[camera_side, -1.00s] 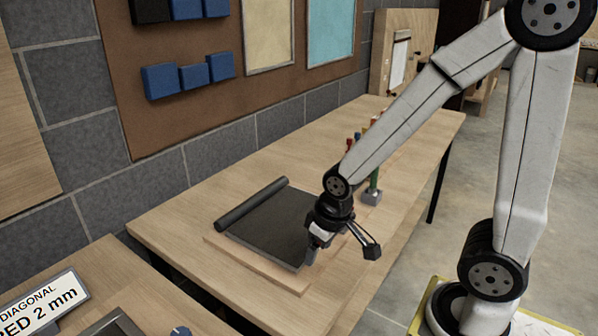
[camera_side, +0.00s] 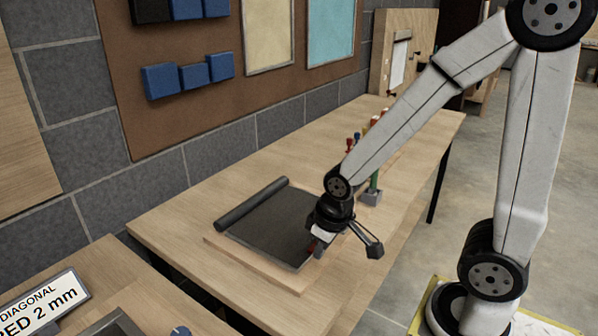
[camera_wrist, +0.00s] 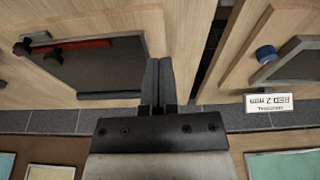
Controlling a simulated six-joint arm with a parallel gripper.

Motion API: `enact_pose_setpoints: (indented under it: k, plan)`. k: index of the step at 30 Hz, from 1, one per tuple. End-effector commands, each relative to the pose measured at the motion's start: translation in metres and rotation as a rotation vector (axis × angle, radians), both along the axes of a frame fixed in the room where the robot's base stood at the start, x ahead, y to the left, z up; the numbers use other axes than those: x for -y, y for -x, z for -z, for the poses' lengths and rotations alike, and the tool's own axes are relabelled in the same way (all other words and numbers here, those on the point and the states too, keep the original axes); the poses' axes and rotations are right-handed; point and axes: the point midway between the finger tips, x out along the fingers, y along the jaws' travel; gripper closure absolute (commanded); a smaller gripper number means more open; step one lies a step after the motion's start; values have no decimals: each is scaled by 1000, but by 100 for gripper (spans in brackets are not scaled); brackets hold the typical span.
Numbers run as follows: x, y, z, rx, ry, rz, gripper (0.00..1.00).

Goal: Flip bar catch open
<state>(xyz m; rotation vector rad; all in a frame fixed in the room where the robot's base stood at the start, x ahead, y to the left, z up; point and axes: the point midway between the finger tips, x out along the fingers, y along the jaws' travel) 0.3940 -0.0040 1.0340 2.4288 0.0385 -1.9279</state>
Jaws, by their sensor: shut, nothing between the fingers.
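A dark flat panel (camera_side: 272,232) lies on a light wooden board (camera_side: 255,268) on the bench, with a dark roll or bar (camera_side: 252,203) along its far-left edge. In the wrist view the panel (camera_wrist: 95,70) shows at left, with a red-and-black bar (camera_wrist: 82,46) along its upper edge; I take this bar for the catch. My gripper (camera_side: 316,250) is shut and empty, low over the panel's right corner in the side view. Its fingers (camera_wrist: 160,82) also show in the wrist view, right of the bar. Whether they touch anything cannot be told.
Several coloured-handled tools (camera_side: 372,135) stand behind my wrist, with a small grey block (camera_side: 371,198). A second bench with a label card (camera_side: 42,300) and a blue knob (camera_side: 180,331) is at lower left. A grey block wall runs behind.

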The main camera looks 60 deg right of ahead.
Motion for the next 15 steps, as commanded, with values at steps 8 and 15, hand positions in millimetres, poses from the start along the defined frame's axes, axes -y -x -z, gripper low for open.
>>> enact_pose_setpoints:
  k: [8, 15]
  plan:
    - [17, -10, 0, -17, 67, -181, 100]
    - [40, -20, 1, -47, 148, -416, 100]
